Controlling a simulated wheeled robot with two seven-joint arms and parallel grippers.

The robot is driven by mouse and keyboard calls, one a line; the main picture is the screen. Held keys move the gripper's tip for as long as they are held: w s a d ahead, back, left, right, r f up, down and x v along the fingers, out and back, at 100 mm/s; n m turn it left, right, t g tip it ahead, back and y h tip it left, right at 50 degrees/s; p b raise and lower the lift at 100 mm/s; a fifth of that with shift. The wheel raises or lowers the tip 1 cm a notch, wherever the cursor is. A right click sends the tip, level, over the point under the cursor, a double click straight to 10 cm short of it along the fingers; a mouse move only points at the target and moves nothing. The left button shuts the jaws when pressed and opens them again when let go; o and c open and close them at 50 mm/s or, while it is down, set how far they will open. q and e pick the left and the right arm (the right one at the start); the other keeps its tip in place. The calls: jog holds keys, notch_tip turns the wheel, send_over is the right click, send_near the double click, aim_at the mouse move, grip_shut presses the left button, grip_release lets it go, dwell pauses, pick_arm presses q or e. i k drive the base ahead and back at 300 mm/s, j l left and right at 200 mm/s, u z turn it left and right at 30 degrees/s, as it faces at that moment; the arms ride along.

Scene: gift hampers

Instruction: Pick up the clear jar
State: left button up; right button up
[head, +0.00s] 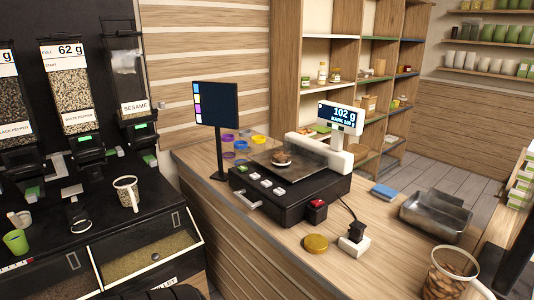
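A clear, wide-mouthed vessel (447,275) with brown nut-like contents stands at the front right of the wooden counter, cut by the bottom edge of the head view. A pale handle-like part shows at its right. A smaller clear cup (126,192) with speckled contents and a handle stands on the black unit at left. I cannot tell which of them is the clear jar. A round gold lid (316,243) lies on the counter. Neither gripper can be made out; a dark shape at the bottom edge is unclear.
A black scale (290,200) with a small brown item on its plate reads 102 g. A metal tray (436,215), a blue block (384,192) and a dark screen (216,104) stand on the counter. Dispensers (66,90) line the left.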

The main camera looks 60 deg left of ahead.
aim_at(281, 149)
jog(key=u, duration=1.8)
jog(key=i+j+z, duration=0.1)
jog(key=i+z, duration=0.35)
jog(key=i+j+z, duration=0.3)
jog(key=i+z, duration=0.15)
